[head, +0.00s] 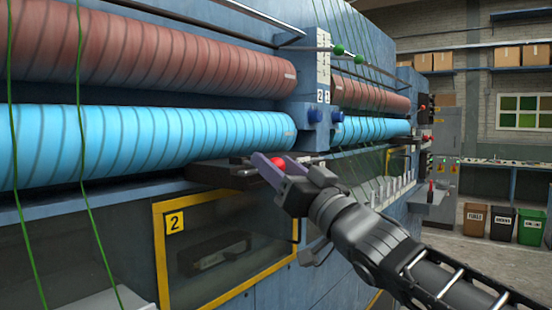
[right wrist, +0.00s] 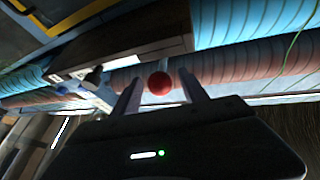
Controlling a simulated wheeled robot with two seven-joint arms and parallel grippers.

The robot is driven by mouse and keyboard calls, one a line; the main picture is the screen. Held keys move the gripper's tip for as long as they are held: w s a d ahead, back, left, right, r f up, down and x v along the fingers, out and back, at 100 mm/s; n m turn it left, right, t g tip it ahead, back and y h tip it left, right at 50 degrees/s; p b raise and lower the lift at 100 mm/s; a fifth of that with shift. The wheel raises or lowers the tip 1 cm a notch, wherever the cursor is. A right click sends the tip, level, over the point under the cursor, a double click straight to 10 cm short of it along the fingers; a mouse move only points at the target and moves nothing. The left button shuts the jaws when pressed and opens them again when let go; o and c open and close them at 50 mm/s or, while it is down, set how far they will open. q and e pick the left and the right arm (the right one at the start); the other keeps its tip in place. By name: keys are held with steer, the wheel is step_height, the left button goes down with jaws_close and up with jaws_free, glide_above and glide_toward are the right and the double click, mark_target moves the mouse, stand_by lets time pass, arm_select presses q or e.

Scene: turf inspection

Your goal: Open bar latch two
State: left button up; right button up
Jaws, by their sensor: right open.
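The dark bar latch (head: 222,173) sits on the machine front, just above the yellow-framed window marked 2 (head: 175,222). Its red ball knob (head: 277,164) is at the right end. My right gripper (head: 270,162) is open, with its fingers at the knob. In the right wrist view the red knob (right wrist: 160,83) shows between the two open fingers (right wrist: 162,88), with gaps on both sides. Whether the fingers reach fully around it in depth I cannot tell. The dark bar also shows in the right wrist view (right wrist: 130,38). I cannot make out my left gripper.
Blue rollers (head: 140,138) and brown rollers (head: 150,55) run along the machine above the latch. Green threads (head: 85,190) hang at the left. Bins (head: 502,222) stand on the open floor far right.

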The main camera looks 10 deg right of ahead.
steer(key=shift+w+a+r, duration=0.1)
steer(key=shift+w, duration=0.1)
jaws_close()
stand_by(0.5)
stand_by(0.9)
